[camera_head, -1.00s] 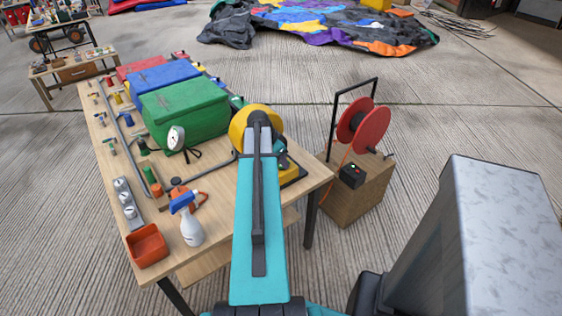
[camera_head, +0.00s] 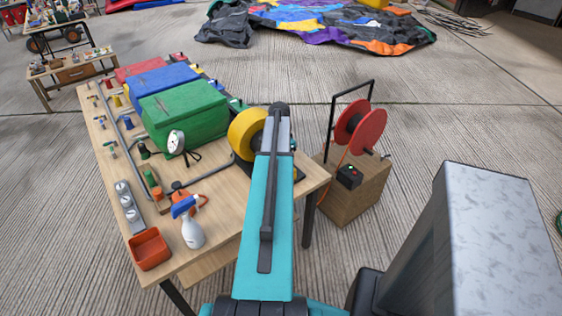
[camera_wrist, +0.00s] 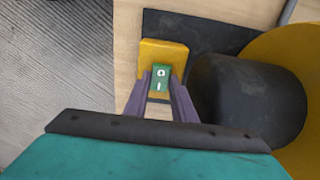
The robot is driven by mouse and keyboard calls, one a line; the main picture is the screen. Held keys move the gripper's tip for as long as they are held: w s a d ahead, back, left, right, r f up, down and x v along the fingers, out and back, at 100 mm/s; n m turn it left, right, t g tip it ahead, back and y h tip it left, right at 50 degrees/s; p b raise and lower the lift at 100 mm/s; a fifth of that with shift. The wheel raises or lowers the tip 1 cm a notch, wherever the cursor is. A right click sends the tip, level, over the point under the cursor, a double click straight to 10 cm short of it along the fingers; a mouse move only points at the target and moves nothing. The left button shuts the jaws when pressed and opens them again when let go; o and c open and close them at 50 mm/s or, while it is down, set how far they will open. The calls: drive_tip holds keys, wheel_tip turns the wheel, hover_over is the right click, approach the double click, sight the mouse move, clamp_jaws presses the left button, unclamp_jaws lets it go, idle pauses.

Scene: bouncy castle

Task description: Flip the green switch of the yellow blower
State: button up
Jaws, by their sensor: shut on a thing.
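The yellow blower (camera_head: 247,131) stands near the right end of the wooden table, partly covered by my arm in the head view. In the wrist view its yellow rim (camera_wrist: 302,62) and dark round housing (camera_wrist: 245,100) are at the right. A yellow switch box (camera_wrist: 177,52) sits on a dark plate to the left of the housing. The green switch (camera_wrist: 161,73), marked 0 and I, is on that box. My gripper (camera_wrist: 160,79) is shut on the green switch, one finger on each side. In the head view my arm hides the gripper and the switch.
A green box (camera_head: 185,113) and a blue box stand behind on the table (camera_head: 232,207). A spray bottle (camera_head: 191,228) and an orange tray (camera_head: 149,249) are near its front. A red reel (camera_head: 360,128) on a wooden crate stands to the right, with a small control box on it.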

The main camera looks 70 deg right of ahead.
idle(0.3)
drive_tip(key=o, duration=0.8)
drive_tip(key=shift+r, duration=0.15)
drive_tip(key=shift+w+a+r+b, duration=0.1)
drive_tip(key=shift+r+b, duration=0.4)
drive_tip(key=shift+r, duration=2.9)
drive_tip(key=shift+a+r+b, duration=0.1)
drive_tip(key=shift+r+b, duration=0.4)
drive_tip(key=shift+r, duration=2.9)
